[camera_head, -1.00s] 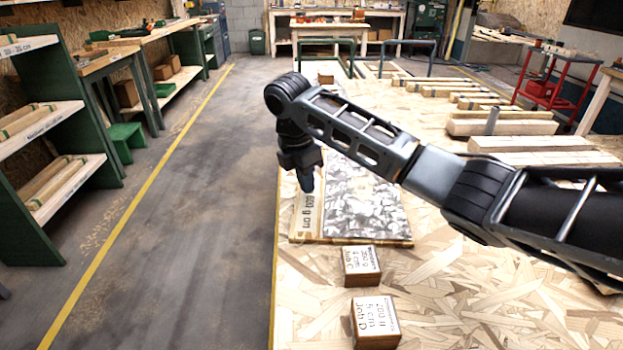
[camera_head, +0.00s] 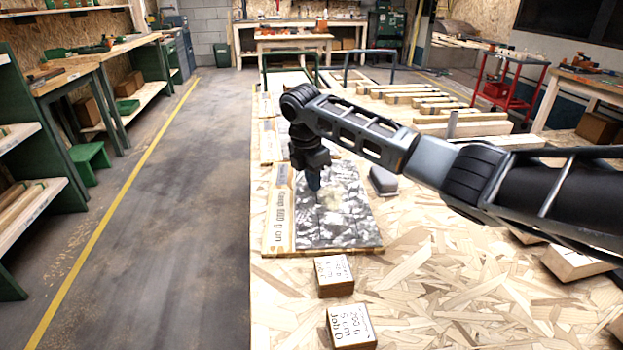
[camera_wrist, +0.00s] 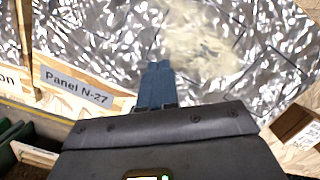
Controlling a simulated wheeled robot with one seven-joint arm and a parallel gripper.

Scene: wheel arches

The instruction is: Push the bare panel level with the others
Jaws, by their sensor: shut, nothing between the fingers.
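A foil-faced panel (camera_head: 335,232) lies flat on the chipboard bench, with a pale wooden strip (camera_head: 280,215) along its left side. A pale, yellowish patch (camera_head: 345,198) shows in its silver face. The patch also shows in the wrist view (camera_wrist: 205,40), and a label there reads "Panel N-27" (camera_wrist: 75,88). More panels (camera_head: 268,140) lie in line behind it, partly hidden by my arm. I cannot tell which panel is bare. My gripper (camera_head: 313,185) is shut and empty, pointing down over the foil just left of the patch. I cannot tell whether its tips (camera_wrist: 158,65) touch it.
Two lettered wooden blocks (camera_head: 334,275) (camera_head: 350,326) stand in front of the panel. A dark grey block (camera_head: 384,180) lies to its right, near my arm. Timber lengths (camera_head: 465,128) lie farther back right. Open floor (camera_head: 180,200) runs left of the bench.

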